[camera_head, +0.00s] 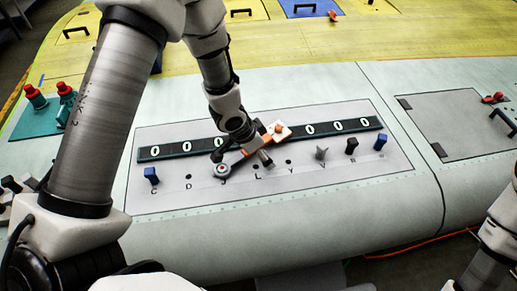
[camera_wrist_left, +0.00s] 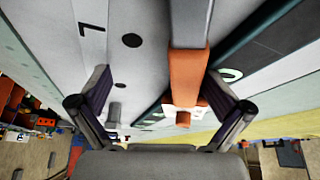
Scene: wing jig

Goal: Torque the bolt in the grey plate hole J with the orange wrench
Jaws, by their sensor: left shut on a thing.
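The orange wrench (camera_head: 236,158) lies low over the grey plate (camera_head: 190,206). Its grey ring head (camera_head: 221,171) sits over the spot marked J and hides that hole and any bolt in it. A pale block with an orange knob (camera_head: 278,131) is at its other end, by the number strip. My left gripper (camera_head: 241,153) is shut on the wrench's handle from above. In the left wrist view the wrench's orange part (camera_wrist_left: 188,75) passes between the two fingers. The right gripper is out of view; only part of its arm shows at the lower right.
A dark strip of zeros (camera_head: 340,126) runs behind the holes. Blue pegs stand by C (camera_head: 151,175) and at the right end (camera_head: 380,142); a grey (camera_head: 321,153) and a dark peg (camera_head: 351,146) stand between. Red-capped bottles (camera_head: 66,91) are at the left.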

